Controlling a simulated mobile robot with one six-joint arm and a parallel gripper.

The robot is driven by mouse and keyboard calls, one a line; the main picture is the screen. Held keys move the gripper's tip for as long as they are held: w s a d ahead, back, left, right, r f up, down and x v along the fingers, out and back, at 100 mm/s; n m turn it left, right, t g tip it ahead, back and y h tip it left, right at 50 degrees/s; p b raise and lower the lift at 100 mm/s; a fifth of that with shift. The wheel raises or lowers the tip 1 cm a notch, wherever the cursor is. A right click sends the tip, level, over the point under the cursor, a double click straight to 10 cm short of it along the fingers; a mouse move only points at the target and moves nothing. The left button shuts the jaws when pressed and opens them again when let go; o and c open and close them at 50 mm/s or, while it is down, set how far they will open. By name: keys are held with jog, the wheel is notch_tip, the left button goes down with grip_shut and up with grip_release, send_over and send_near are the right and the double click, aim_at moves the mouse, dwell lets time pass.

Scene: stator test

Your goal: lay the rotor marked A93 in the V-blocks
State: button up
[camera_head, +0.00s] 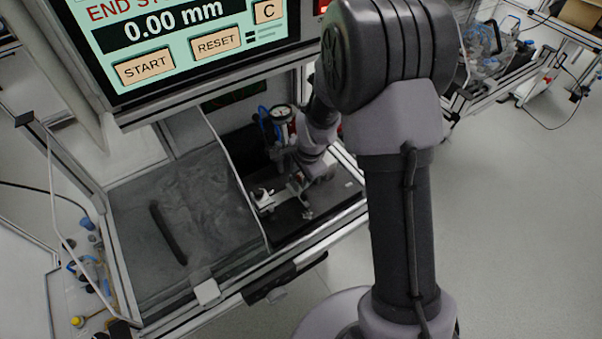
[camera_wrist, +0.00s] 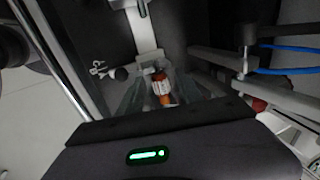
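A copper-orange rotor (camera_wrist: 161,88) with a pale label shows in the middle of the wrist view; the marking is too small to read. The two grey fingers of my gripper (camera_wrist: 160,98) lie on either side of it, and I cannot tell whether they touch it. In the head view my gripper (camera_head: 304,192) is low over the dark bench plate, and the rotor cannot be made out there. A small metal holder (camera_head: 263,199) stands left of my gripper; whether it belongs to the V-blocks is unclear.
A dial gauge (camera_head: 280,113) with blue tubing stands behind my gripper. A grey mat (camera_head: 205,215) with a dark bar (camera_head: 168,235) lies to the left, mostly bare. A screen (camera_head: 190,40) reading 0.00 mm hangs above the bench. A pale rail (camera_wrist: 142,28) runs beyond the rotor.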

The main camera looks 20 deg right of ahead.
jog(key=p+v, duration=0.5)
jog(key=v, duration=1.2)
jog(key=shift+r, duration=0.15)
jog(key=shift+s, duration=0.1)
jog(key=s+a+r+n+t+b, duration=0.1)
jog(key=s+n+b, duration=0.4)
jog(key=s, duration=0.5)
jog(key=s+a+r+n+t+y+b, duration=0.1)
jog(key=s+a+n+b, duration=0.3)
jog(key=s, duration=0.6)
jog(key=shift+s+r+n+t+b, duration=0.2)
jog(key=shift+r+n+t+b, duration=0.35)
jog(key=shift+b, duration=0.6)
